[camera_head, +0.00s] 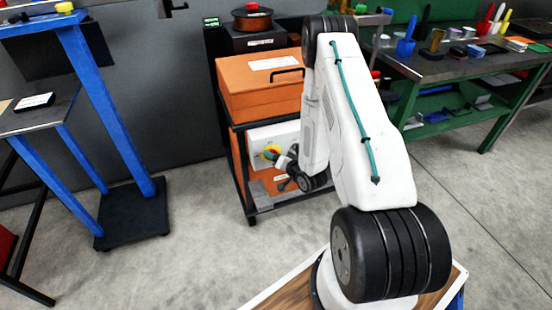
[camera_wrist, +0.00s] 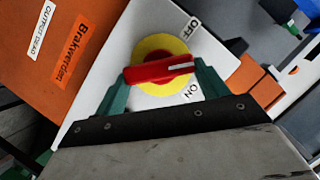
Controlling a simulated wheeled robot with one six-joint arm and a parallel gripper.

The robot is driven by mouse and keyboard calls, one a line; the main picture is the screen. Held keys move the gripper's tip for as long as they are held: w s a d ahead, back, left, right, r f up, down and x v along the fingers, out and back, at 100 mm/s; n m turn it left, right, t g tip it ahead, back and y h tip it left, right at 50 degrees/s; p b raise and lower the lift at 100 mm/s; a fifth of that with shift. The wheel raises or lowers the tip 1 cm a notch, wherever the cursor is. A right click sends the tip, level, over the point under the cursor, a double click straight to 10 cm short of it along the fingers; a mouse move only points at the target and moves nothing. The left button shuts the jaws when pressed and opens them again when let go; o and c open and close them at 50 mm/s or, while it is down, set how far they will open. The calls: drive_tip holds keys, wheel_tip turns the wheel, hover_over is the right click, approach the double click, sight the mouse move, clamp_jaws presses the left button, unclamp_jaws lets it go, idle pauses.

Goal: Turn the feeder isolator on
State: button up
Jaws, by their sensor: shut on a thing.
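The feeder isolator is a red rotary handle (camera_wrist: 158,69) on a yellow disc (camera_wrist: 158,45), mounted on a white box face (camera_wrist: 105,62). An OFF label (camera_wrist: 187,27) is at the disc's upper right and an ON label (camera_wrist: 192,92) at its lower right. The handle's white mark points right, between the two labels. My gripper (camera_wrist: 163,70) is shut on the handle, with a green finger at each end. In the head view, the white isolator box (camera_head: 283,138) sits on a rack shelf, and my gripper (camera_head: 284,163) reaches its yellow disc from the right.
An orange case (camera_head: 250,93) with a black handle stands on the rack above the isolator box. A green workbench (camera_head: 450,65) with tools is at the right, and a blue-framed stand (camera_head: 105,115) at the left. The grey floor (camera_head: 200,255) between is open.

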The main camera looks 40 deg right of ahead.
drive_tip(key=shift+s+d+f+m+t+y, duration=0.15)
drive_tip(key=shift+m+t+y, duration=0.3)
drive_tip(key=shift+m, duration=0.9)
drive_tip(key=shift+w+f+m+t+y, duration=0.1)
drive_tip(key=shift+f+m+t+y, duration=0.15)
drive_tip(key=shift+m+t, duration=0.75)
drive_tip(key=shift+s+d+f+m+t+y, duration=0.1)
drive_tip(key=shift+f+m+t+y, duration=0.15)
drive_tip(key=shift+m, duration=1.4)
drive_tip(key=o, duration=1)
drive_tip(key=s, duration=0.5)
drive_tip(key=s+d, duration=0.1)
drive_tip(key=s, duration=0.1)
drive_tip(key=shift+s, duration=0.35)
